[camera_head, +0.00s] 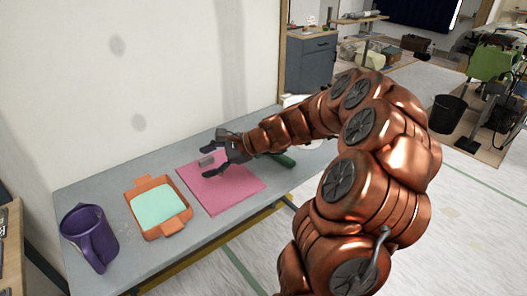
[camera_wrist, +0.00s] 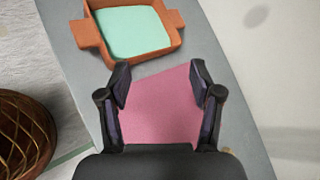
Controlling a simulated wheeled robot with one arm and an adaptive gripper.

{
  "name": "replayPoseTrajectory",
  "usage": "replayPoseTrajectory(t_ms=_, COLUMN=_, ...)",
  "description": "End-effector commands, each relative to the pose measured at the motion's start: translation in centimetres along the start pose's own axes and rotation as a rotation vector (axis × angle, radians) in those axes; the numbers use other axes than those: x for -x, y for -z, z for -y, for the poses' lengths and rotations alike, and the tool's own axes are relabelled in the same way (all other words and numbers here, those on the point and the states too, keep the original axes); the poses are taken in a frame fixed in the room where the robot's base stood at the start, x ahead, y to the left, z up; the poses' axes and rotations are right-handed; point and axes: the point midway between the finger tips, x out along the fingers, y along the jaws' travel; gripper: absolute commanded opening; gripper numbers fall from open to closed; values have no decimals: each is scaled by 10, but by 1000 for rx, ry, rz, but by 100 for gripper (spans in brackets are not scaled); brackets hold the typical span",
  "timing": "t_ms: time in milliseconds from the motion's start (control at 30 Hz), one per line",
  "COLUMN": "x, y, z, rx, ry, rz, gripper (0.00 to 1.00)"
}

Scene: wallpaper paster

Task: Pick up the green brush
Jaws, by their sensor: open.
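The green brush (camera_head: 281,159) lies on the grey table (camera_head: 75,188), right of the pink sheet. Only its dark green handle end shows in the head view; the rest is hidden behind my arm. My gripper (camera_head: 207,168) is open over the pink sheet, left of the brush. In the wrist view, my gripper's (camera_wrist: 160,74) two fingers stand apart with only the pink sheet (camera_wrist: 160,105) seen between them. The brush does not show in the wrist view.
An orange tray (camera_head: 180,222) with mint-green contents sits left of the pink sheet. A purple jug (camera_head: 91,238) stands at the table's left end. A white wall (camera_head: 130,80) runs along the table's back. The table shows bare strips around the sheet.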

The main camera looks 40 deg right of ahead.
Motion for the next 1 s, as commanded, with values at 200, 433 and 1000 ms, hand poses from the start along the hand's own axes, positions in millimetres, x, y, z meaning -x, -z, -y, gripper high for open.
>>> replayPoseTrajectory(t_ms=200, x=51, y=136, z=48, rx=-405, ry=302, rz=-36, gripper=65)
replayPoseTrajectory(t_ms=433, x=116, y=257, z=53, rx=-736, ry=560, rz=-62, gripper=65)
replayPoseTrajectory(t_ms=1000, x=124, y=315, z=56, rx=-873, ry=664, rz=-69, gripper=65)
